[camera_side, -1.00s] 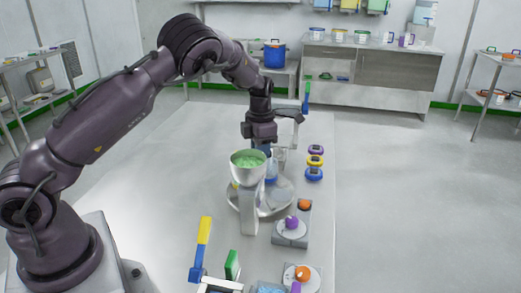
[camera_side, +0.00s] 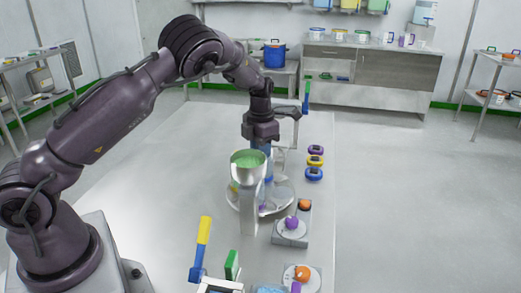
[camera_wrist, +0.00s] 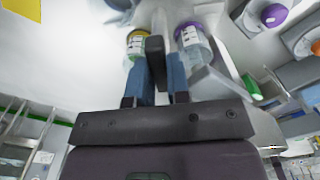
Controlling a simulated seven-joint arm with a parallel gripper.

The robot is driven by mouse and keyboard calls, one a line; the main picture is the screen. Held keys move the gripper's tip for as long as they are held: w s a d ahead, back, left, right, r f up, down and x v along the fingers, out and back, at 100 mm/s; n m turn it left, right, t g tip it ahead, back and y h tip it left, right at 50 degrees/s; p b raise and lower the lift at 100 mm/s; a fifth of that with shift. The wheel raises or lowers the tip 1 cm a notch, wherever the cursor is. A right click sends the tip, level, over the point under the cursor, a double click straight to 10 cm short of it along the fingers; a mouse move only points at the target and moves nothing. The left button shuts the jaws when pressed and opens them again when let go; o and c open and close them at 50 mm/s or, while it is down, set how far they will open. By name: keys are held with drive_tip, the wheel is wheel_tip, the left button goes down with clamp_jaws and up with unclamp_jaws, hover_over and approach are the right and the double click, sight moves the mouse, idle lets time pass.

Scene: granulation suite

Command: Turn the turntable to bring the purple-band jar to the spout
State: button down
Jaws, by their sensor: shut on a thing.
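My gripper (camera_wrist: 158,72) is shut on a dark upright grip (camera_wrist: 155,46) of the turntable; its two blue fingers stand on either side of it. In the side view my gripper (camera_side: 267,168) is behind the hopper and partly hidden. The purple-band jar (camera_wrist: 191,42) is clear-walled and stands just right of the grip in the wrist view. A yellow-band jar (camera_wrist: 136,43) stands to its left. The round pale turntable (camera_side: 284,198) sits under the hopper (camera_side: 248,163), which holds green material. The spout's lower end and the jars' exact places under it cannot be made out.
Purple, yellow and blue ring-shaped items (camera_side: 315,161) lie right of the turntable. A small device with a purple knob (camera_side: 291,222) stands in front of it. A yellow-and-blue bar (camera_side: 202,245) stands at the front. The bench's left side is clear.

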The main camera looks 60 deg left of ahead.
drive_tip(key=shift+r, duration=0.1)
drive_tip(key=c, duration=1.1)
unclamp_jaws()
wheel_tip(320, 180, up, 13)
drive_tip(key=shift+f, duration=0.1)
